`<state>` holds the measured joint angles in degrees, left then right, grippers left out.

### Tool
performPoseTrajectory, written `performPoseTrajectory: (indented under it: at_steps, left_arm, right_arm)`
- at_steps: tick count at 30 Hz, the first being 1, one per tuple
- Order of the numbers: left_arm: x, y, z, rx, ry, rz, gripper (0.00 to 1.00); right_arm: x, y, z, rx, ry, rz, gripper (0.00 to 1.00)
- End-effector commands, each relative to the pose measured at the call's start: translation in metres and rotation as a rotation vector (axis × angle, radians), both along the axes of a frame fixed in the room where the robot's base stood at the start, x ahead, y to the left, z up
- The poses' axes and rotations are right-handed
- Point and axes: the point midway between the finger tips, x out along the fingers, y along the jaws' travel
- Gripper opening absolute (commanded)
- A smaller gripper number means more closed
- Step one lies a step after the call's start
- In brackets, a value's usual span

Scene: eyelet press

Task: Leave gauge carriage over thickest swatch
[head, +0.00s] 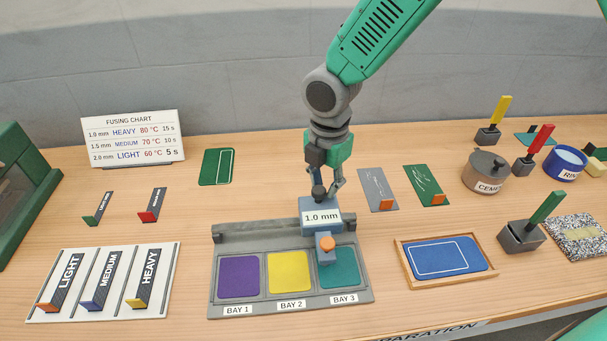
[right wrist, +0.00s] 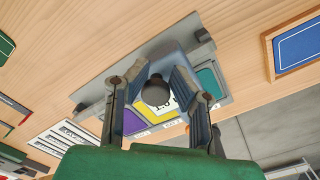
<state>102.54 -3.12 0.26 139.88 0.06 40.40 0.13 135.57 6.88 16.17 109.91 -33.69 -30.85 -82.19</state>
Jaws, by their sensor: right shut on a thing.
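The gauge carriage (head: 316,218) is a blue-grey block with a "1.0 mm" readout and an orange-tipped foot (head: 325,243). It sits on the grey rail at the back of the swatch tray (head: 290,304), with its foot over the upper left part of the teal swatch (head: 340,268) in BAY 3. The yellow swatch (head: 289,272) lies in BAY 2 and the purple swatch (head: 239,277) in BAY 1. My right gripper (head: 323,188) is shut on the carriage's dark round knob, which shows between its fingers in the right wrist view (right wrist: 155,90). My left gripper is not in view.
A fusing chart (head: 130,137) stands at the back left. A white board (head: 105,283) with LIGHT, MEDIUM and HEAVY pieces lies front left. A wooden tray with a blue pad (head: 443,257) lies right of the swatch tray. A cement pot (head: 485,172) stands farther right.

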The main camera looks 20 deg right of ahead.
Motion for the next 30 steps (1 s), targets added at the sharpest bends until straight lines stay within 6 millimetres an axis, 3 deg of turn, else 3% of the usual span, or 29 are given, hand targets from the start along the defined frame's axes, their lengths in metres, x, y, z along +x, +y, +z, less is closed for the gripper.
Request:
performPoseTrajectory:
  at_steps: [1, 17, 18, 20, 30]
  left_arm:
    - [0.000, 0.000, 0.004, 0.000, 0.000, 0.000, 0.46]
    - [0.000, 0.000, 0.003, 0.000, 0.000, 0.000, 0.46]
    - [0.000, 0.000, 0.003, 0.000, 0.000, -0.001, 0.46]
    - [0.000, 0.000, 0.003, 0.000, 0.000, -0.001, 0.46]
    - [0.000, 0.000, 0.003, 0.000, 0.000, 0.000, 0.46]
  right_arm:
    - [-0.012, -0.003, 0.000, -0.001, 0.026, 0.007, 0.00]
    - [-0.014, -0.010, -0.003, 0.004, 0.025, 0.007, 0.00]
    - [-0.014, -0.009, -0.003, 0.003, 0.026, 0.007, 0.26]
    - [-0.014, -0.008, -0.003, 0.002, 0.026, 0.008, 0.46]
    - [-0.009, -0.012, -0.005, 0.004, 0.026, 0.008, 0.46]
